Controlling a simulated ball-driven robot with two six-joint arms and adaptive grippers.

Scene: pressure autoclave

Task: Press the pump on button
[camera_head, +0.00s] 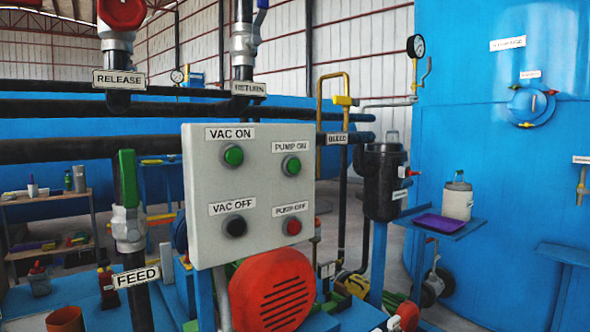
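The pump on button (291,166) is a round green button in a dark ring, under the "PUMP ON" label at the upper right of a light grey control box (262,190). The box stands upright at the middle of the head view and faces me at a slight angle. A green vac on button (233,156) sits to its left. A black vac off button (236,226) is at the lower left and a red pump off button (293,227) is directly below the pump on button. Nothing covers the buttons. Neither of my grippers is in view.
A red motor housing (272,290) sits under the box. A feed pipe with a green-handled valve (127,190) stands close on the left. Black pipes (60,150) run behind. A black canister (383,180) and a small blue shelf (435,227) are to the right.

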